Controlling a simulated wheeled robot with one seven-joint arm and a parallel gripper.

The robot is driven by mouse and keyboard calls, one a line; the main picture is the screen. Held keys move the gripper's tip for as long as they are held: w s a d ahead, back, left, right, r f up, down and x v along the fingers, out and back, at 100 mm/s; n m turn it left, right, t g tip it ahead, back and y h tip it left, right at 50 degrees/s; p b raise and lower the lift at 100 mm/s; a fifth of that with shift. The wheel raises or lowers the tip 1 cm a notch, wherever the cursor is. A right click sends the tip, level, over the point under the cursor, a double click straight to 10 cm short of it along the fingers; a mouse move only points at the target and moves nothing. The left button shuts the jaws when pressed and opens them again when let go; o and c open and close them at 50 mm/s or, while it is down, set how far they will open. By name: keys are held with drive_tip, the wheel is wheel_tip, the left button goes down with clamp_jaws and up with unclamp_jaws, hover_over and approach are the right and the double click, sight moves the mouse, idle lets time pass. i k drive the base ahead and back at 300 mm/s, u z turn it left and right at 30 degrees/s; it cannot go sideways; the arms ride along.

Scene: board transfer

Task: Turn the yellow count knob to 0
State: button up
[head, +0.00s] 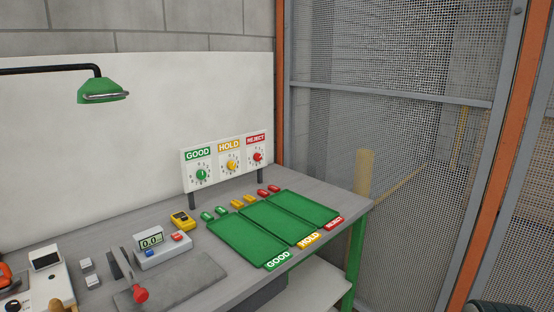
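The yellow count knob (232,166) is in the middle of a white panel (186,178), under the yellow HOLD label (229,146). Numbers ring its dial, but they and the knob's pointer are too small to read. A green knob (201,174) under GOOD is to its left. A red knob (257,157) under REJECT is to its right. The panel stands upright on dark legs at the back of the grey bench (150,217). My gripper is not in view, and nothing touches the yellow knob.
Green trays (236,251) marked GOOD, HOLD and REJECT lie before the panel, with small colored blocks (237,204) behind them. A meter reading 0.0 (161,250), a yellow device (182,219) and a red-knobbed lever (140,295) are left. A green lamp (101,90) hangs above. Mesh fencing (390,130) is right.

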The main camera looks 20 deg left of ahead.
sight(231, 164)
drive_tip(key=u, duration=0.3)
drive_tip(key=i, duration=0.85)
drive_tip(key=u, duration=1.3)
drive_tip(key=i, duration=0.5)
drive_tip(key=u, duration=0.5)
